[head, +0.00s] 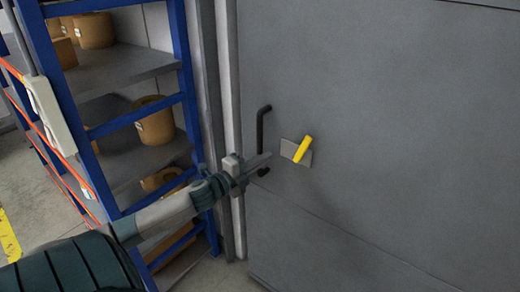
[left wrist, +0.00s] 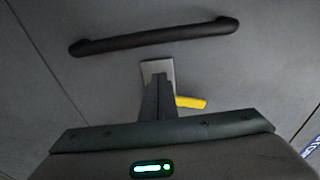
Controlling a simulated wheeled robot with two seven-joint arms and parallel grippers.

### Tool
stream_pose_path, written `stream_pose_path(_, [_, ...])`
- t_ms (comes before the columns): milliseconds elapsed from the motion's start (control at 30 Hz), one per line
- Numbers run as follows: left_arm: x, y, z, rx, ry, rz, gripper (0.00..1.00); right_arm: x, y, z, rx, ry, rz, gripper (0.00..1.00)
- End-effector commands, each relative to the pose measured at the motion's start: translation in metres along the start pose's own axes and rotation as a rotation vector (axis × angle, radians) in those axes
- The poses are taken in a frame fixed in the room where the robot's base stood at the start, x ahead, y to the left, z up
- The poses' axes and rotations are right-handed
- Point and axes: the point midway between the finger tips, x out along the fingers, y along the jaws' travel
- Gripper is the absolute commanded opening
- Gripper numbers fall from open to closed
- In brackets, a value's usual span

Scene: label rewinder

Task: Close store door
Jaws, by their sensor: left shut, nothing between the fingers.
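The grey store door (head: 400,120) fills the right of the head view, its left edge beside the frame (head: 230,90). A black bar handle (head: 262,130) stands upright near that edge. Right of it, a yellow lever (head: 303,149) sits tilted on a light plate (head: 288,149). My left gripper (head: 268,157) is shut and empty, in front of the door by the lower handle, pointing toward the plate. In the left wrist view its fingers (left wrist: 158,85) overlap the plate (left wrist: 150,68), with the black handle (left wrist: 155,36) and yellow lever (left wrist: 192,102) beyond. Contact cannot be told. My right gripper is out of view.
A blue shelving rack (head: 115,125) with brown rolls (head: 155,120) stands left of the door, close to my left arm. Floor (head: 25,170) shows at the far left.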

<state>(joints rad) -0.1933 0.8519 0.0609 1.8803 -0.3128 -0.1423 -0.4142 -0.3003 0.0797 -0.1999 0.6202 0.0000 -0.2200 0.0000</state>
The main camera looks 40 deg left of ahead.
Motion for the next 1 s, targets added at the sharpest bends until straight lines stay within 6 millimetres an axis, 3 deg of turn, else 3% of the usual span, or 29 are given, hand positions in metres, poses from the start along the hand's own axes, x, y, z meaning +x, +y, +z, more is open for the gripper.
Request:
stream_pose_path(333, [0.037, -0.003, 0.000, -0.002, 0.000, -0.001, 0.00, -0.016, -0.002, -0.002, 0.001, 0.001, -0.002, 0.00])
stream_pose_path(633, [0.023, -0.001, 0.032, -0.001, -0.001, 0.002, 0.00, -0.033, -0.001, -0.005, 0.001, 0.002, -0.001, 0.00])
stream_pose_path(1000, [0.021, 0.000, 0.037, -0.001, 0.000, 0.000, 0.00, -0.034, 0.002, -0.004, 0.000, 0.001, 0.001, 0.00])
